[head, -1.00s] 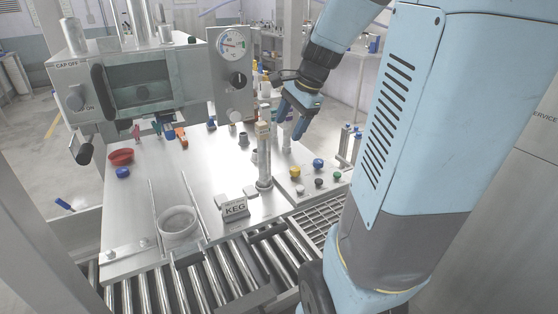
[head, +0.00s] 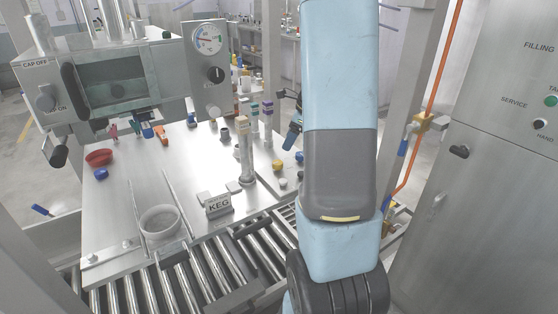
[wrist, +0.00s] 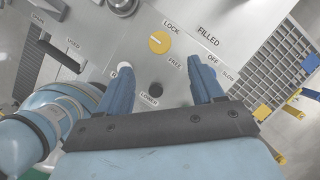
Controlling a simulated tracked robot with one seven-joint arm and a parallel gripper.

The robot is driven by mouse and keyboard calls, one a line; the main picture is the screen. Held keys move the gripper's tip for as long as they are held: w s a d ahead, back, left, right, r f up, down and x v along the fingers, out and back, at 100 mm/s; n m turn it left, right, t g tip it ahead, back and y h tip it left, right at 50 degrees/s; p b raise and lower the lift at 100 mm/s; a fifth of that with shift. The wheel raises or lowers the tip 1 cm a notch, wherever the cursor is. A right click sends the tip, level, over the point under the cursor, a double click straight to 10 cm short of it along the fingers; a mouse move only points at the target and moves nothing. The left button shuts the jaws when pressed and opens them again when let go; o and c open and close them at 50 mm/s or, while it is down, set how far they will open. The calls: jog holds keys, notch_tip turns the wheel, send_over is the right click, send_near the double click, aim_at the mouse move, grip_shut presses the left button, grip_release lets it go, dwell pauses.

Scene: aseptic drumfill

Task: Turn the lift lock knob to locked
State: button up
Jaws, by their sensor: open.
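The yellow lift lock knob (wrist: 159,42) sits on the grey panel in the wrist view, with LOCK printed above right of it and FREE below right. A small dark line shows on its face; I cannot tell for sure which label it points to. The knob also appears in the head view (head: 277,165), left of my arm. My gripper (wrist: 164,72) is open and empty, its two blue fingers spread apart. The knob lies just beyond the fingertips, between them in the picture and not touched. In the head view my gripper (head: 291,134) is mostly hidden behind my arm.
A black knob (wrist: 155,90) marked LOWER lies between the fingers in the wrist view. A pale knob (wrist: 125,71) is partly covered by the left finger. A clear column (head: 245,160) stands left of the panel. A grating (wrist: 262,60) lies to the right.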

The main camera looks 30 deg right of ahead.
aim_at(278, 162)
jog(key=x, duration=1)
jog(key=shift+d, duration=0.1)
jog(key=c, duration=1.1)
